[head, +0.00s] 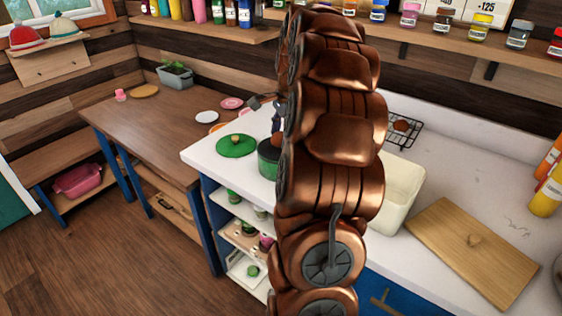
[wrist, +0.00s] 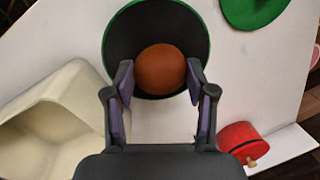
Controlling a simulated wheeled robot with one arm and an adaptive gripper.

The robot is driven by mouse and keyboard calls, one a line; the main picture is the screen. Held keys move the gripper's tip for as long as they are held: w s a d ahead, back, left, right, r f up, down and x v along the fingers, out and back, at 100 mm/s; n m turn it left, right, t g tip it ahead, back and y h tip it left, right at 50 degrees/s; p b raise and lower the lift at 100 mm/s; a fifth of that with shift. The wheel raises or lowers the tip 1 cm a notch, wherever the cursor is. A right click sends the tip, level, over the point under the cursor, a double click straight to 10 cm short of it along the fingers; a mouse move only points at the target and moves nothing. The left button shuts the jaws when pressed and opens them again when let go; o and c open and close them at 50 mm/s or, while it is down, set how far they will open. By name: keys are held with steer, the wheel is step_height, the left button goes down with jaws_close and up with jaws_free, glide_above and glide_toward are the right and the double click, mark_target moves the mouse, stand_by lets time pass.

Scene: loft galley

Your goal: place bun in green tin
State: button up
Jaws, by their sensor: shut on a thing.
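The bun (wrist: 161,70) is round and brown, and sits between the two fingertips of my gripper (wrist: 161,80) in the wrist view. My gripper is shut on it. The green tin (wrist: 203,22) is open, with a dark inside and a green rim, and the bun shows against its opening, overlapping the near rim. In the head view the green tin (head: 268,160) stands on the white counter, partly hidden by my arm. A little brown of the bun shows just above its rim there. I cannot tell whether the bun touches the tin.
A green lid (head: 236,146) lies left of the tin. A cream bin (head: 403,187) stands right of my arm, near a wooden board (head: 475,250) and a black wire rack (head: 405,131) with a brown thing on it. A red lidded pot (wrist: 240,141) is close by in the wrist view.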

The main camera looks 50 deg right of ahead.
steer(key=shift+f+p, duration=1.05)
steer(key=shift+f, duration=3.3)
steer(key=shift+f, duration=0.1)
steer(key=o, duration=0.8)
steer(key=shift+c, duration=0.2)
